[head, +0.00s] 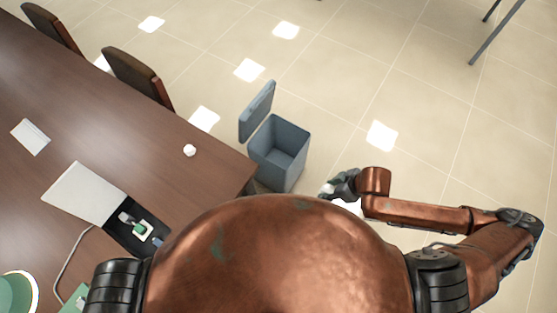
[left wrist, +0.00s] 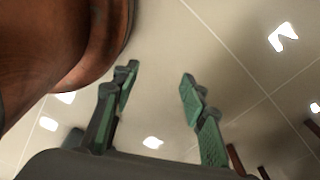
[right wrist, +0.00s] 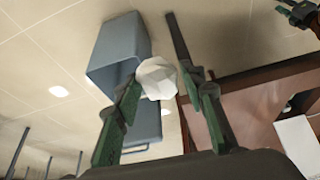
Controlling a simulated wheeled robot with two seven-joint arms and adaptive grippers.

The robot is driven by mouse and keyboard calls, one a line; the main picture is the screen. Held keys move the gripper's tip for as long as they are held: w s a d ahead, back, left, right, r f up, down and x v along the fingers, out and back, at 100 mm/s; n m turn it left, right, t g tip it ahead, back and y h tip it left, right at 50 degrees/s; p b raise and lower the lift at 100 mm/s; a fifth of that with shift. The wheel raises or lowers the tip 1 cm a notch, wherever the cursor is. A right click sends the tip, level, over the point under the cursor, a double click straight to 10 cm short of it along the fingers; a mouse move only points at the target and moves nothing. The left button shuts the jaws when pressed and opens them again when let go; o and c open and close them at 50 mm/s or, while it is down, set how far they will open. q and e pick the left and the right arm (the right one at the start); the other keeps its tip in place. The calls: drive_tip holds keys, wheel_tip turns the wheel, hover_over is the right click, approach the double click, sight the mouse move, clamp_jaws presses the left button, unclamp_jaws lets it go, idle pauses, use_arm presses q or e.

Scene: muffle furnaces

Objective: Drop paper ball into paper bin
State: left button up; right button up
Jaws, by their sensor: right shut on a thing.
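The paper bin (head: 279,152) is a blue-grey square bin on the floor beside the table's corner, its mouth open and its lid (head: 257,111) raised. My right gripper (head: 336,188) is right of the bin and a little nearer to me. It is shut on a white crumpled paper ball (right wrist: 157,79), which sits between its fingertips; the bin also shows behind the ball in the right wrist view (right wrist: 112,45). A second white paper ball (head: 190,150) lies on the table. My left gripper (left wrist: 160,88) is open and empty in the left wrist view; the head view does not show it.
The tiled floor right of the bin is clear.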

use_arm(q)
drive_tip(key=shift+w, duration=0.45)
